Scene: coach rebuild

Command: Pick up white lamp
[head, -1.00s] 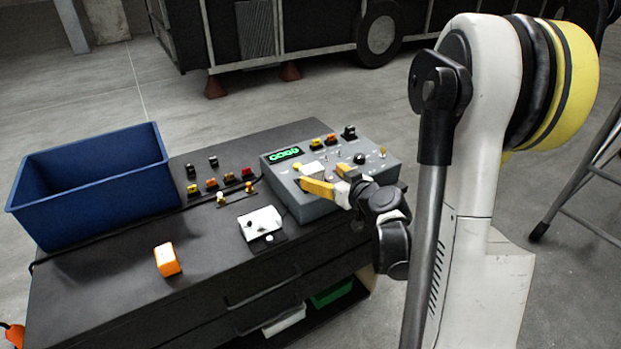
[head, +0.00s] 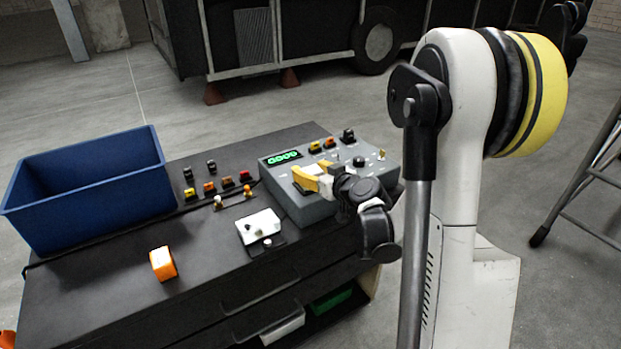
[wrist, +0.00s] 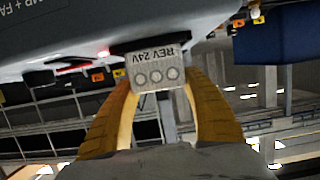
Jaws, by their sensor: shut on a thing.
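The white lamp (wrist: 158,68) is a pale block marked "REV 24V" with a row of three round marks. In the wrist view it sits between the two yellow fingers of my gripper (wrist: 160,95), which are shut on it. A black piece lies directly behind the lamp, against the grey control box (wrist: 60,30). In the head view my gripper (head: 308,180) is over the left part of the grey control box (head: 305,208) and its fingers hide most of the lamp. I cannot tell whether the lamp is clear of the box.
A blue bin (head: 85,190) stands at the left of the dark bench (head: 110,300). An orange block (head: 163,263), a white switch box (head: 258,226) and several small coloured lamps (head: 209,188) lie between. The bench's front left is clear.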

